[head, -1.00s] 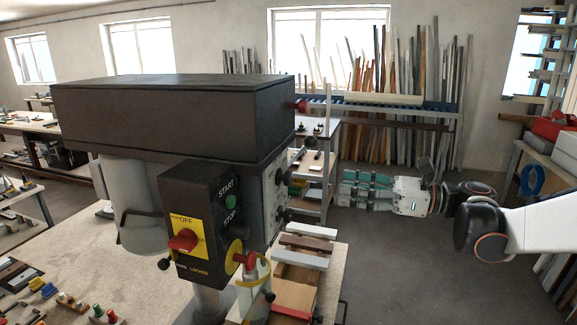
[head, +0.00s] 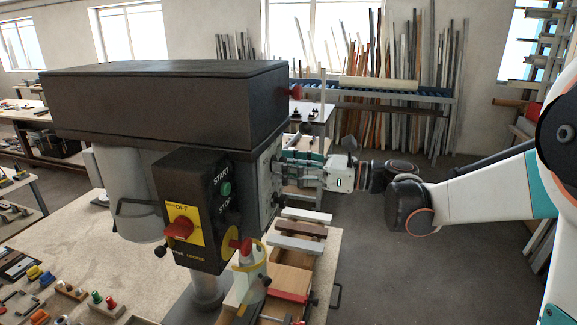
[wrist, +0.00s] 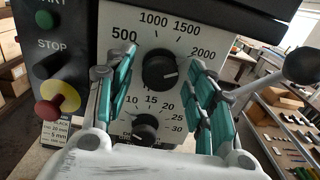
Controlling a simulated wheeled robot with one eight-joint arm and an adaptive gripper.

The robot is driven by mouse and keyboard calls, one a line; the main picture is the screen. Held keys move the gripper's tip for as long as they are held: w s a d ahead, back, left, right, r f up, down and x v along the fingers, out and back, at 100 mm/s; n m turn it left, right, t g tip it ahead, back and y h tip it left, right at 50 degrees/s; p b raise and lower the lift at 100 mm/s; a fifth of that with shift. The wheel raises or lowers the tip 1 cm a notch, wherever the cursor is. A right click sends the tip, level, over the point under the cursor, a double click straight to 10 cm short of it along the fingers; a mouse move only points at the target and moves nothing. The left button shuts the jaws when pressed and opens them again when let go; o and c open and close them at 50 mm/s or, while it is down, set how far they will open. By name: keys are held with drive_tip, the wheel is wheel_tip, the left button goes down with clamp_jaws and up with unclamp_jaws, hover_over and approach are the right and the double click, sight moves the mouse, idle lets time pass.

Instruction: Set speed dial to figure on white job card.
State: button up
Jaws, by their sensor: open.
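The speed dial (wrist: 160,69) is a round black knob on a pale panel marked 500, 1000, 1500 and 2000, in the wrist view. A pale line shows on its face, towards the lower right. My gripper (wrist: 161,60) is open, with one teal-padded finger on each side of the knob. I cannot tell whether they touch it. In the head view my gripper (head: 280,166) is at the right side of the drill head. A small pale card (wrist: 55,133) with partly hidden print, including "20 mm" and "5 mm", shows at lower left; I read no speed figure on it.
A second black knob (wrist: 145,128), scaled 10 to 30, sits just below the dial. The START/STOP box (head: 195,212) with its red and yellow switches adjoins the panel. A dark ball-ended handle (wrist: 304,66) is at the right. Floor (head: 390,240) right of the bench is clear.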

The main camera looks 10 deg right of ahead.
drive_tip(key=shift+a, duration=0.1)
drive_tip(key=c, duration=1.1)
drive_tip(key=shift+o, duration=0.2)
drive_tip(key=shift+n, duration=0.3)
drive_tip(key=shift+n+b, duration=1.05)
drive_tip(key=shift+n, duration=2.45)
drive_tip(key=o, duration=1.1)
drive_tip(key=shift+c, duration=0.2)
